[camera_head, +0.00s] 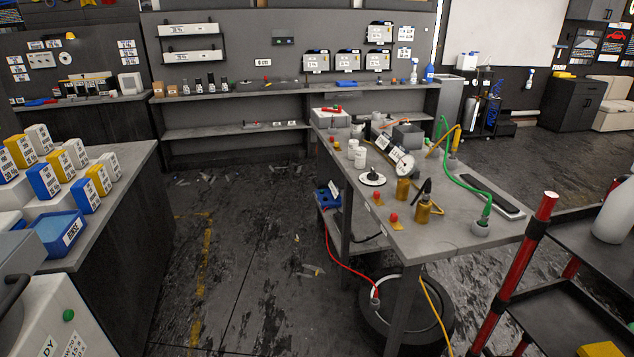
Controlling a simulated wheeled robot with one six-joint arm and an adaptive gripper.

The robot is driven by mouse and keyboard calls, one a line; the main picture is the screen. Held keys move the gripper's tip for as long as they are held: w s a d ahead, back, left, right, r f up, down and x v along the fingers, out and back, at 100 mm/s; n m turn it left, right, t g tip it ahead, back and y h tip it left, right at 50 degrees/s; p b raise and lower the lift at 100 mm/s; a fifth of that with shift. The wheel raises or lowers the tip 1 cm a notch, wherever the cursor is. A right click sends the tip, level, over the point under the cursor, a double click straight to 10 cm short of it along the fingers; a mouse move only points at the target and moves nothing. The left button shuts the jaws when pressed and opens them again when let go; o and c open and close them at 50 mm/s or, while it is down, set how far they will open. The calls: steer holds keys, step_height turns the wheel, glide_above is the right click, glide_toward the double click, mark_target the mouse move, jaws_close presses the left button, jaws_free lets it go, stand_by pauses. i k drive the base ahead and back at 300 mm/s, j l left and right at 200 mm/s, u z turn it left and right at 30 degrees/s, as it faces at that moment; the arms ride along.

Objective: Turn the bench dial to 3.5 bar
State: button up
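A workbench (440,235) stands right of the middle in the head view. On its left part sits a round white dial plate with a black knob (373,177), which looks like the bench dial. The knob's pointer and the scale marks are too small to read. Behind it to the right is a round white-faced gauge (404,165), tilted, its reading too small to tell. Brass-coloured fittings (403,189) stand beside the gauge. My gripper is not in view, so whether it is open or shut is hidden.
A red-posted cart (525,270) stands close at the right. A counter with several blue, yellow and white boxes (60,160) is at the left. A tyre (430,320) and red and yellow hoses are under the bench front. The floor aisle (235,260) between counter and bench is mostly open, with small litter.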

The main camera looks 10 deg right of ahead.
mark_target(372, 176)
steer(key=i+j+z, duration=0.1)
steer(key=i+z, duration=0.15)
steer(key=i, duration=0.15)
steer(key=i+j+z, duration=0.2)
steer(key=i, duration=0.2)
steer(key=i+j, duration=0.1)
steer(key=j, duration=0.45)
steer(key=i+j+z, duration=0.1)
steer(key=j, duration=0.45)
steer(key=i+j, duration=0.1)
steer(key=j, duration=0.45)
steer(key=i+j+z, duration=0.1)
steer(key=j, duration=0.5)
